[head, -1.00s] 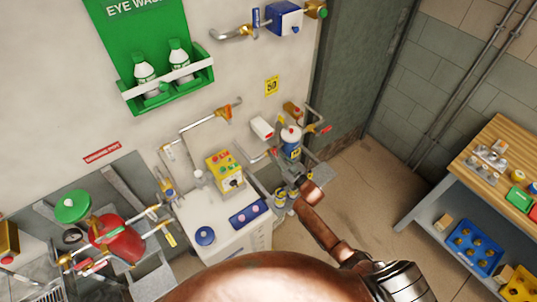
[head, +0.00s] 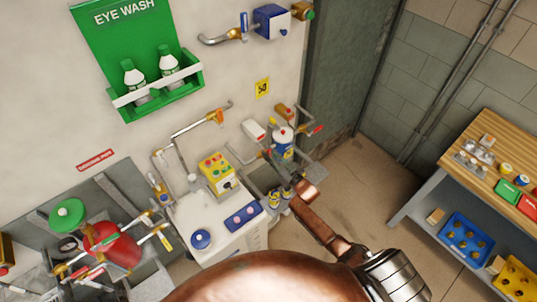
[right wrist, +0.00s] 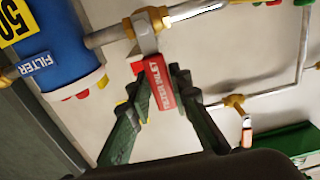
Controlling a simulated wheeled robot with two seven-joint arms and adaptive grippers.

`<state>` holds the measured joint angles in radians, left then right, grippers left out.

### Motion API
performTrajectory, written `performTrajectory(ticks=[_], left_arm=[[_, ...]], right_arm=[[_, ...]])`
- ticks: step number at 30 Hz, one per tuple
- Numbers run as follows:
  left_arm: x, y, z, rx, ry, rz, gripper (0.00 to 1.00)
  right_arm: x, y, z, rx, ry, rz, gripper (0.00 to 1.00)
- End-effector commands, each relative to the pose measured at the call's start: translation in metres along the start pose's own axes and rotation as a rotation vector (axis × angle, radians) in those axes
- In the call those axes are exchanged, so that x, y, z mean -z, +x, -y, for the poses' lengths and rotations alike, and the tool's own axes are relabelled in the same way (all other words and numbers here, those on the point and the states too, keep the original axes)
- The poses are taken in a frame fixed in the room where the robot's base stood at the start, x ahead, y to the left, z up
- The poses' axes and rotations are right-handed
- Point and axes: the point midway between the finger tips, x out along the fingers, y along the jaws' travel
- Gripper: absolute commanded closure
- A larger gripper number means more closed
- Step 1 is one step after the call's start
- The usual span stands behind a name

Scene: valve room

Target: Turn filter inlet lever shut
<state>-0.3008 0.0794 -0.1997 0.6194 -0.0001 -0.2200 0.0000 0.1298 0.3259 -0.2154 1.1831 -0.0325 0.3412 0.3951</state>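The red filter inlet lever (right wrist: 160,85), with white lettering, shows in the right wrist view below its valve on a silver pipe. It points roughly across that pipe. My right gripper (right wrist: 161,82) has its two dark green fingers close against either side of the lever and looks shut on it. The blue filter (right wrist: 58,45) with a yellow label is at upper left; it also shows in the head view (head: 283,145). In the head view my right gripper (head: 293,180) is small beside the filter, partly hidden by my copper arm; the lever cannot be made out there. My left gripper is out of view.
A white cabinet (head: 222,225) with a yellow control box (head: 217,172) stands left of the filter. A red tank (head: 112,243) is further left. The green eye wash station (head: 145,60) hangs above. A wooden workbench (head: 470,150) stands right, with open floor between.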

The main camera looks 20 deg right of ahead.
Motion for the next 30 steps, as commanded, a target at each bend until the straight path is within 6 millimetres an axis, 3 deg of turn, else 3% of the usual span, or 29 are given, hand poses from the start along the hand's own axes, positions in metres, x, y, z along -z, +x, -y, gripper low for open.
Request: performTrajectory(ticks=[6, 17, 30], left_arm=[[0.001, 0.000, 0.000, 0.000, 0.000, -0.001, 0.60], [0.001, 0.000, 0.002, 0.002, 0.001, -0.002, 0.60], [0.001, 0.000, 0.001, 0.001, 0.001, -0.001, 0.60]], right_arm=[[0.000, 0.001, 0.000, 0.001, -0.003, 0.000, 0.66], [-0.001, -0.006, 0.000, 0.001, -0.004, 0.001, 0.66], [0.000, -0.090, 0.000, 0.000, -0.004, 0.002, 0.66]])
